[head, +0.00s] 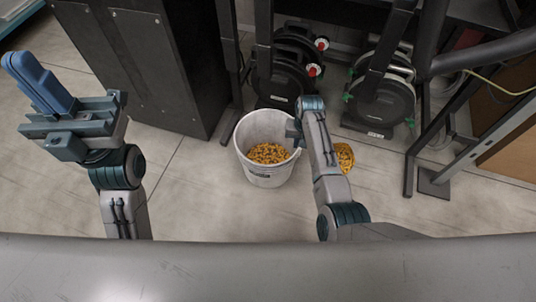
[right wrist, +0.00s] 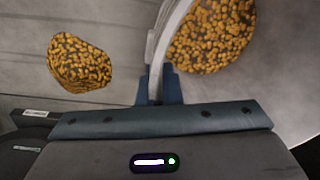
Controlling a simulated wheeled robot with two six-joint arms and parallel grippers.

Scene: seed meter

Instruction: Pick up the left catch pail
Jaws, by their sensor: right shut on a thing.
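A white catch pail (head: 247,137) stands on the floor in the middle of the head view, with yellow seed inside at its bottom. My right gripper (head: 296,127) is at the pail's right rim and is shut on it. In the right wrist view the pale rim (right wrist: 163,50) runs between the fingers (right wrist: 159,85), with seed (right wrist: 210,38) inside the pail to the right. The wrist partly hides the pail's right side in the head view. My left gripper (head: 38,82) is raised at the far left, away from the pail, with its blue fingers together and nothing seen between them.
A heap of yellow seed (head: 345,158) lies right of the pail, partly behind my right arm; it also shows in the right wrist view (right wrist: 79,62). Black seed units (head: 381,100) and a dark cabinet (head: 160,60) stand behind. The floor left of the pail is clear.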

